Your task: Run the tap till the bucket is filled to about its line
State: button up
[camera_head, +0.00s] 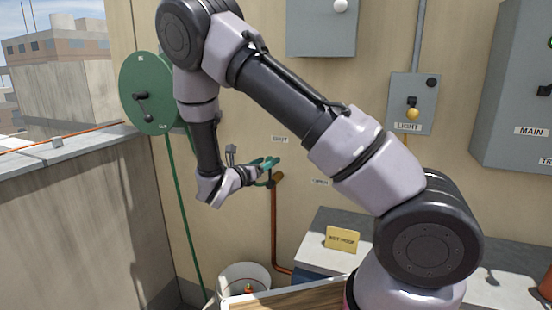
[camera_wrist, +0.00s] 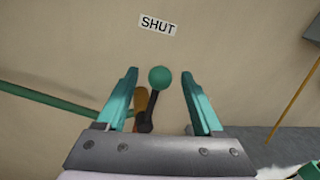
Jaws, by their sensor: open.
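My gripper (camera_head: 268,165) is at the wall by the tap, its teal fingers open. In the wrist view the open fingers (camera_wrist: 159,75) stand either side of the tap's green ball knob (camera_wrist: 159,79), with a gap on both sides. The knob sits on a dark lever (camera_wrist: 149,112) in front of a copper pipe (camera_wrist: 140,101). The lever points up toward a "SHUT" label (camera_wrist: 157,25). The white bucket (camera_head: 231,271) stands low by the wall, below my gripper. Its line and water level cannot be made out, and its front is partly hidden.
A green hose reel (camera_head: 148,92) hangs at left, its hose running down the wall. A light switch box (camera_head: 411,103) and a "MAIN" cabinet (camera_head: 509,112) are at right. A yellow sign (camera_head: 342,239) stands on a grey unit. A parapet (camera_head: 70,220) closes the left side.

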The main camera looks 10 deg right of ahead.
jog(key=x, duration=0.5)
jog(key=shift+w+d, duration=0.1)
jog(key=shift+w, duration=0.05)
grip_shut()
dwell(1.3)
